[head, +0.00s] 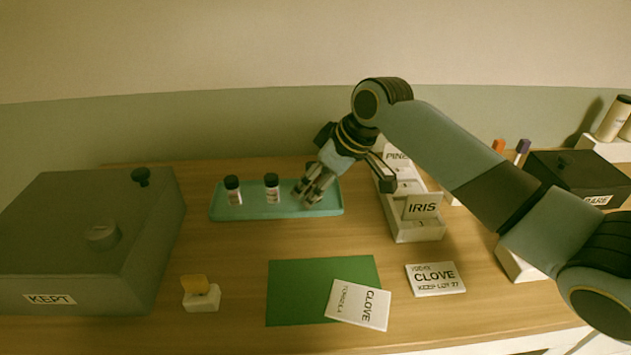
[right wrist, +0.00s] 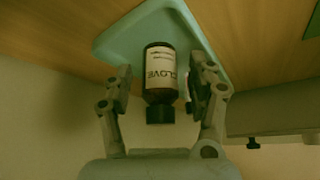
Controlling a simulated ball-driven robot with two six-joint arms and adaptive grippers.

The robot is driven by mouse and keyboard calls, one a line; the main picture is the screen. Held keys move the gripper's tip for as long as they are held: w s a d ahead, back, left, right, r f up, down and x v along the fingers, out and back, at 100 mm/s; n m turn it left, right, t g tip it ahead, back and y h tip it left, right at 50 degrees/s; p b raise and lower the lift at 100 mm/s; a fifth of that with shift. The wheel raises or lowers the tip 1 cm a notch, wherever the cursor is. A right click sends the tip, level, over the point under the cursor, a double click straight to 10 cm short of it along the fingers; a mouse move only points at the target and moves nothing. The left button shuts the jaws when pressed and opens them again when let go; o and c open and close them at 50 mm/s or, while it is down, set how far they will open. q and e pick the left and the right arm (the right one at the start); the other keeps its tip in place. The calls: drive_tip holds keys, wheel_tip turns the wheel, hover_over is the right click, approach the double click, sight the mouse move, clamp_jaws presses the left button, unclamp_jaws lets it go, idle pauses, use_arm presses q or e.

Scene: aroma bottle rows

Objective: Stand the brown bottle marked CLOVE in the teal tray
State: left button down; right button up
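The brown bottle marked CLOVE (right wrist: 160,75) shows in the right wrist view, with its dark cap towards my gripper and its base over the teal tray (right wrist: 110,42). My right gripper (right wrist: 163,85) has its fingers on either side of it, with a visible gap at each side. In the head view my right gripper (head: 313,190) is over the right part of the teal tray (head: 333,210), hiding most of that bottle. Two other bottles with dark caps, a left one (head: 233,190) and a middle one (head: 272,187), stand in the tray. My left gripper is not in view.
White boxes labelled PINE (head: 397,157) and IRIS (head: 421,206) stand right of the tray. A large grey KEPT box (head: 85,240) is at the left. A green mat (head: 295,285), a CLOVE card (head: 360,304) and a CLOVE sign (head: 436,279) lie in front.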

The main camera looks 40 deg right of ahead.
drive_tip(key=shift+r, duration=0.2)
drive_tip(key=v, duration=1.2)
drive_tip(key=shift+s+f, duration=0.1)
